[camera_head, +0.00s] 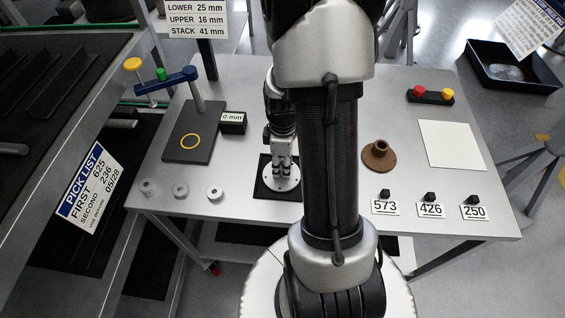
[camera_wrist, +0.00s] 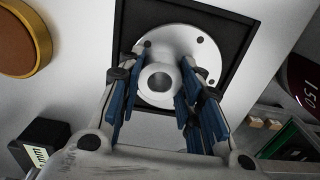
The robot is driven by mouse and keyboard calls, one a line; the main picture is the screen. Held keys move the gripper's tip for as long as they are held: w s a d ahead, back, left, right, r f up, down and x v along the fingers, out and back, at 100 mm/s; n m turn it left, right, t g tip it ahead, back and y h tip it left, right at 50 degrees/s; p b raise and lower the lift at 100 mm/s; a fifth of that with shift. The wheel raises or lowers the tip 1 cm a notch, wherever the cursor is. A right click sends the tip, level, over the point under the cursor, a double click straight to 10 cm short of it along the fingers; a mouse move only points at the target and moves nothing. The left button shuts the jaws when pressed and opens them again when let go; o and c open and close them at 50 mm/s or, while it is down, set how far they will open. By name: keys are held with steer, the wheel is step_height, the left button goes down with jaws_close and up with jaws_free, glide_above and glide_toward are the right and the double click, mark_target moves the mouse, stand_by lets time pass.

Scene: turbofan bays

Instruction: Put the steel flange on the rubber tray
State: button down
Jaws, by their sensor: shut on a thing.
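The steel flange (camera_head: 281,181) is a pale round disc with bolt holes and a raised hub. My gripper (camera_head: 281,161) points down and is shut on its hub. In the wrist view, the blue-padded fingers stand on both sides of the hub of the flange (camera_wrist: 160,82). The black rubber tray (camera_head: 267,193) lies under the flange on the grey table, and its dark rim also shows around the flange in the wrist view (camera_wrist: 243,30). I cannot tell whether the flange touches the tray floor. My arm hides part of the tray's right side.
A brown flange (camera_head: 379,156) stands right of my arm, near a white sheet (camera_head: 452,144). Number cards line the front right edge. Small steel parts (camera_head: 180,190) sit at front left. A "0 mm" block (camera_head: 233,123) and a post with a blue arm (camera_head: 167,81) stand left.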

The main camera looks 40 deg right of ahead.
steer(key=shift+f, duration=0.1)
steer(key=c, duration=1.1)
jaws_free()
step_height(320, 180, up, 11)
steer(key=p, duration=0.4)
steer(key=a+r+m+t, duration=0.2)
steer(key=a+r+m, duration=0.1)
steer(key=a+r, duration=0.8)
steer(key=shift+s+a+r+m+t, duration=0.45)
steer(key=shift+s+a+r+m, duration=0.4)
steer(key=shift+s+a+r, duration=0.55)
steer(key=shift+s+a+r+m+t, duration=0.4)
steer(key=shift+s+a+r+m, duration=0.6)
steer(key=shift+s+a, duration=0.7)
steer(key=shift+s+a+r+m+t, duration=0.45)
steer(key=shift+s+a+r+m, duration=0.2)
steer(key=shift+s+a+r, duration=0.85)
steer(key=shift+f, duration=0.1)
